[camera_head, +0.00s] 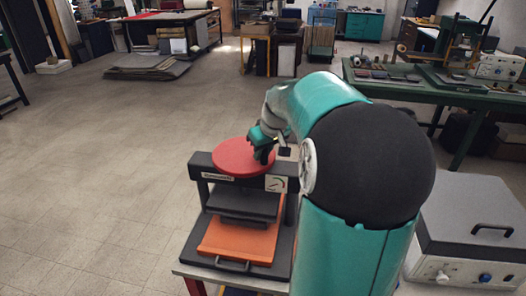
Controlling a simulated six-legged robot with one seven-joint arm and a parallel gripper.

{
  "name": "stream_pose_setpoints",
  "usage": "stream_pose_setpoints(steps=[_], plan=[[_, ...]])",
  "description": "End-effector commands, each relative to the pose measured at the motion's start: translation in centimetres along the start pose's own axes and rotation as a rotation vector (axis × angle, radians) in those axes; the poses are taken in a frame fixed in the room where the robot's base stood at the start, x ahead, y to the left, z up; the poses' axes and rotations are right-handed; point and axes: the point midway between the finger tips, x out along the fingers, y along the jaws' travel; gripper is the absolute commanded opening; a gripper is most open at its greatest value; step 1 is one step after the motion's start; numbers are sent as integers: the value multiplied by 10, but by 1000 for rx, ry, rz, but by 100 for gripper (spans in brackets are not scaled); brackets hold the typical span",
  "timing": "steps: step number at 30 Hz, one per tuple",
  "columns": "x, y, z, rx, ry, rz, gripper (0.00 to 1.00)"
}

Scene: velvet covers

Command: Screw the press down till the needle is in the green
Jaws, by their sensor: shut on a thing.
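The press (201,228) is a dark frame on a small stand in front of me, with a red round handwheel (236,158) on top. A dark platen (243,205) hangs over an orange bed (238,238). A small pale gauge (276,184) with a green part sits at the right of the top beam; its needle is too small to read. My gripper (262,153) is at the wheel's right side, shut on the wheel or a knob on it; my arm hides part of that contact.
A grey box machine (473,222) with knobs and a handle stands at the right. A green bench (420,88) with tools is behind it. Flat sheets (147,66) lie on the floor at the back left. The floor at left is clear.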

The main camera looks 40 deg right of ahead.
Motion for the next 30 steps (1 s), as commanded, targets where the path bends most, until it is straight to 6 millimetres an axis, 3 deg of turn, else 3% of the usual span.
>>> stream_pose_setpoints(steps=[11, 30], plan=[[-1, -7, 1, 73, 0, 33, 0], [-1, -45, 0, 482, 1, 202, 0]])
